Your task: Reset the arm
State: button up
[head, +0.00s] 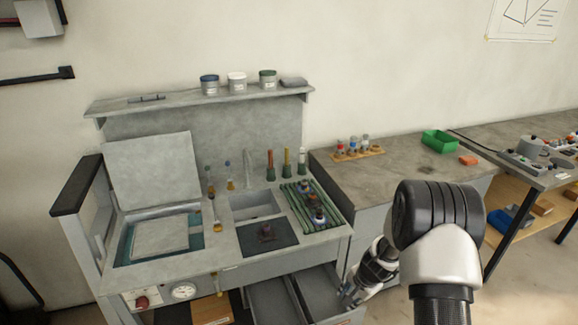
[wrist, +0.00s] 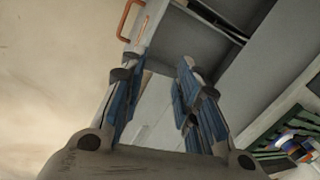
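My gripper (head: 348,290) hangs low at the front right of the grey workbench, beside an open grey drawer (head: 318,290). In the wrist view, the two blue-padded fingers of my gripper (wrist: 155,68) stand apart with nothing held between them. Beyond the fingertips, the wrist view shows the drawer with an orange handle (wrist: 128,18). My arm comes in from the lower right of the head view and partly covers the bench side.
The workbench carries a sink (head: 255,207), a green rack (head: 312,210) with bottles, and a dark mat (head: 266,236). A side counter (head: 400,165) holds a green bin (head: 439,141) and an orange block (head: 468,160). Jars stand on the shelf (head: 190,97). Floor is clear at the lower right.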

jog(key=s+a+r+n, duration=0.2)
jog(key=s+r, duration=0.1)
jog(key=r, duration=0.6)
jog(key=s+a+r+n+t, duration=0.15)
jog(key=s+r, duration=0.25)
jog(key=r, duration=0.5)
jog(key=s+a+r+n+g, duration=0.1)
jog(key=s+a+r+n, duration=0.2)
jog(key=r, duration=0.7)
jog(key=s+r+n, duration=0.2)
jog(key=s+r, duration=0.2)
jog(key=s, duration=0.6)
jog(key=s+r+n+t+h, duration=0.1)
jog(key=s+r+n, duration=0.2)
jog(key=s, duration=0.8)
jog(key=shift+s+d+r, duration=0.3)
jog(key=shift+d+r, duration=0.15)
